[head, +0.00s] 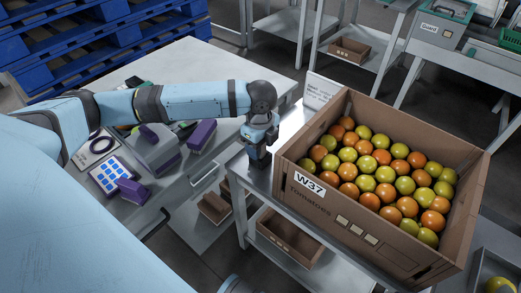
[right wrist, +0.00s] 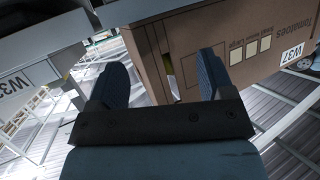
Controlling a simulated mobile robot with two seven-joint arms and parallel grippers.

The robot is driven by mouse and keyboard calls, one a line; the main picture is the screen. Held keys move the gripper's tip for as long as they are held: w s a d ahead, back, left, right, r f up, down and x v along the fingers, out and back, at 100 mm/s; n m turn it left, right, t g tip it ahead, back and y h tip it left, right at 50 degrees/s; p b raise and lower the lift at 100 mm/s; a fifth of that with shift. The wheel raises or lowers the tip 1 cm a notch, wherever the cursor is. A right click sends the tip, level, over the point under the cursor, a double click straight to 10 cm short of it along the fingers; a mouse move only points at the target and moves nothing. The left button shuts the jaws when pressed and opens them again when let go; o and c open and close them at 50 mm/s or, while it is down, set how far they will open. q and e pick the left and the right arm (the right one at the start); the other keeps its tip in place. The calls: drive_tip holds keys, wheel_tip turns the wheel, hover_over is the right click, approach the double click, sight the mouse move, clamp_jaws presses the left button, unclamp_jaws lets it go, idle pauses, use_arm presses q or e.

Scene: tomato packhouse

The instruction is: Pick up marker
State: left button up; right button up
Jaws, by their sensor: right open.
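I cannot make out a marker in either view. In the head view my left gripper (head: 258,163) hangs down at the near left side of the tomato box, over the edge of the metal stand. Its dark fingers are small and partly hidden, so I cannot tell if they hold anything. My right gripper (right wrist: 163,80) is open in the right wrist view, its two blue-grey fingers wide apart with nothing between them. The cardboard side of the box shows beyond them.
Empty cartons (head: 287,240) sit lower down. Blue pallets (head: 100,45) stand behind.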

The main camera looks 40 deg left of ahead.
use_arm(q)
drive_tip(key=c, duration=0.9)
use_arm(e)
drive_tip(key=shift+s+f, duration=0.1)
drive_tip(key=shift+f, duration=0.25)
drive_tip(key=shift+a, duration=0.1)
use_arm(q)
drive_tip(key=shift+r, duration=0.35)
wheel_tip(320, 180, up, 5)
drive_tip(key=shift+r+p, duration=0.1)
drive_tip(key=shift+p, duration=0.9)
drive_tip(key=shift+r+p, duration=5.25)
drive_tip(key=shift+r, duration=4.3)
use_arm(e)
drive_tip(key=shift+s+d+r+g+h, duration=0.25)
drive_tip(key=shift+s+d+g+h, duration=0.2)
drive_tip(key=shift+d+g, duration=0.15)
drive_tip(key=shift+s+d+r+g+h, duration=0.2)
drive_tip(key=shift+s+d+g+h, duration=0.2)
drive_tip(key=shift+d+g, duration=0.2)
